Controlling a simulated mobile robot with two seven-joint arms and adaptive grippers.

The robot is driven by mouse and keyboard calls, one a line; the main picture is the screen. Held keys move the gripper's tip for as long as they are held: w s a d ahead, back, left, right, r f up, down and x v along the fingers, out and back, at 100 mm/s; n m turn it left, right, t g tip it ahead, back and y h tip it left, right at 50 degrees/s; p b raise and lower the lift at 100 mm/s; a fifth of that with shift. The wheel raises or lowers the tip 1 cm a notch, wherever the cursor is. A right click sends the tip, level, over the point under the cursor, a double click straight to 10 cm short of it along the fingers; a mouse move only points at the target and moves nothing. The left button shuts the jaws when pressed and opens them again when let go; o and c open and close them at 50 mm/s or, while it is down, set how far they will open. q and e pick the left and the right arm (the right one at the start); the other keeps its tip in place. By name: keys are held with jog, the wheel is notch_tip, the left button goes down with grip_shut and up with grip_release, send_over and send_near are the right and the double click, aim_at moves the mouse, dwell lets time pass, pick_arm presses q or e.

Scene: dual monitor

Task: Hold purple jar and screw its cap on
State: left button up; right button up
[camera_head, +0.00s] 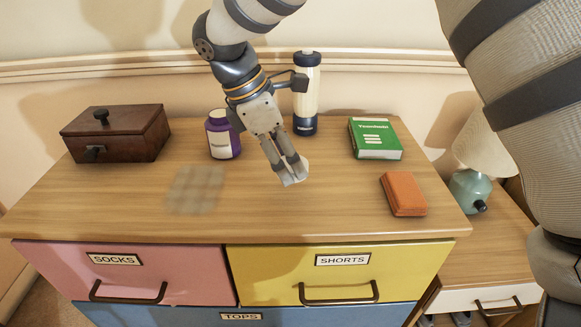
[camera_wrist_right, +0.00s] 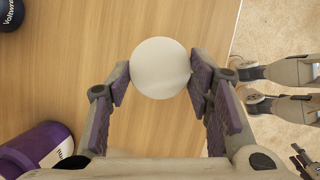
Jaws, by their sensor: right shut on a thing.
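The purple jar (camera_head: 221,147) with a pale label stands upright on the dresser top, left of my right gripper. Part of it shows at the lower left of the right wrist view (camera_wrist_right: 50,138). My right gripper (camera_head: 290,173) points down near the middle of the dresser top, to the right of the jar and apart from it. It is shut on a round white cap (camera_wrist_right: 160,68), with one finger pad on each side. In the head view the fingers partly hide the cap (camera_head: 302,165).
A cream bottle with dark ends (camera_head: 306,95) stands behind my right gripper. A brown wooden box (camera_head: 116,137) is at the left; a green book (camera_head: 375,139) and an orange case (camera_head: 404,194) are at the right. The front middle of the dresser top (camera_head: 270,215) is clear.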

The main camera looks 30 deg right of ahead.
pick_arm(q)
jog(key=w+r+t+p, duration=0.1)
jog(key=w+r, duration=0.1)
jog(key=shift+w+r+p, duration=0.3)
jog(key=shift+w+r, duration=0.05)
pick_arm(e)
jog(key=s+a+r, duration=0.7)
jog(key=s+a, duration=0.1)
jog(key=shift+s+r, duration=0.25)
jog(key=shift+s, duration=0.05)
